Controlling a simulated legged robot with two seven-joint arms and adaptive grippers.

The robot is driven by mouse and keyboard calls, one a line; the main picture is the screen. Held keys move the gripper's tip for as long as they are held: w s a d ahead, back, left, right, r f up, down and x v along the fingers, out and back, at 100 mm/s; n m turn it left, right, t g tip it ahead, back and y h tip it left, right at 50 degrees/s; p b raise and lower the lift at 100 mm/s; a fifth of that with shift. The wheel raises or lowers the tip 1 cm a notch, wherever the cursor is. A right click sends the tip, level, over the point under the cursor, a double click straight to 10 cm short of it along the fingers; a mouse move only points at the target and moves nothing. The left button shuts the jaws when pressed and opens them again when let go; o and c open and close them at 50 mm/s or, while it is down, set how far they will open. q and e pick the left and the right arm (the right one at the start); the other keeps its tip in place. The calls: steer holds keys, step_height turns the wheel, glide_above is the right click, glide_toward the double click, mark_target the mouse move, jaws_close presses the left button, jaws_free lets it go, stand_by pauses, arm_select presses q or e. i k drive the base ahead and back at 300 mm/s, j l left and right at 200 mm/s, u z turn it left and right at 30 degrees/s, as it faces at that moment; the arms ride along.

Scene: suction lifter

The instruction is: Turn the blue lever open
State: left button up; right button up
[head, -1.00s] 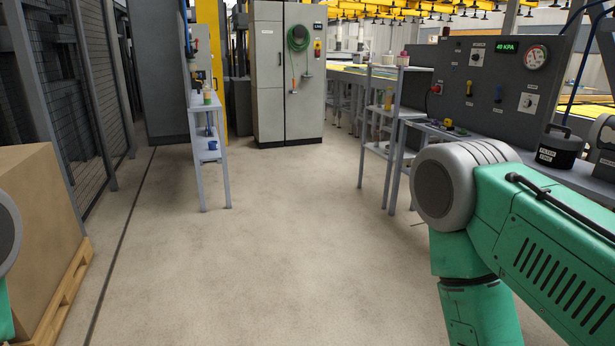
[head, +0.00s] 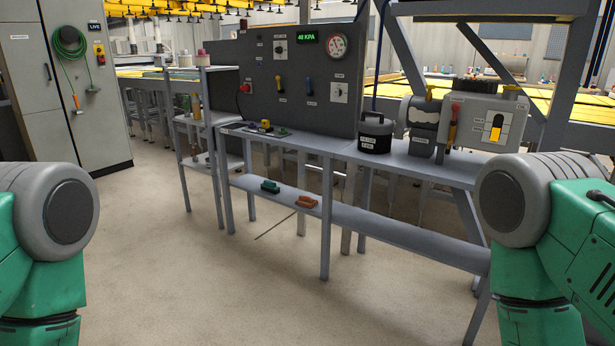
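The blue lever (head: 309,86) is on the dark grey control panel (head: 240,60), right of centre and below the green "40 KPA" display (head: 307,38). Its handle looks about vertical. A yellow-orange lever (head: 280,84) is to its left on the same panel. Neither of my grippers is in view. Only green and grey links of my arms show at the lower left and right edges, well short of the panel.
A grey bench (head: 310,142) runs in front of the panel, with a black filter pot (head: 376,133) and a grey pump unit (head: 470,115) on it. Its lower shelf (head: 345,212) holds teal and orange items. The floor (head: 190,280) in front is clear.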

mark_target(309, 79)
steer(key=i+l, duration=0.25)
steer(key=i, duration=0.2)
steer(key=i+l+z, duration=0.1)
steer(key=i, duration=0.35)
steer(key=i+l+u, duration=0.1)
steer(key=i+l, duration=0.2)
steer(key=i+l+u, duration=0.15)
steer(key=i+l, duration=0.15)
steer(key=l, duration=0.2)
steer(key=i+z, duration=0.15)
steer(key=z, duration=0.2)
steer(key=i+j+z, duration=0.15)
steer(key=z, duration=0.15)
steer(key=i+j+z, duration=0.1)
steer(key=z, duration=0.25)
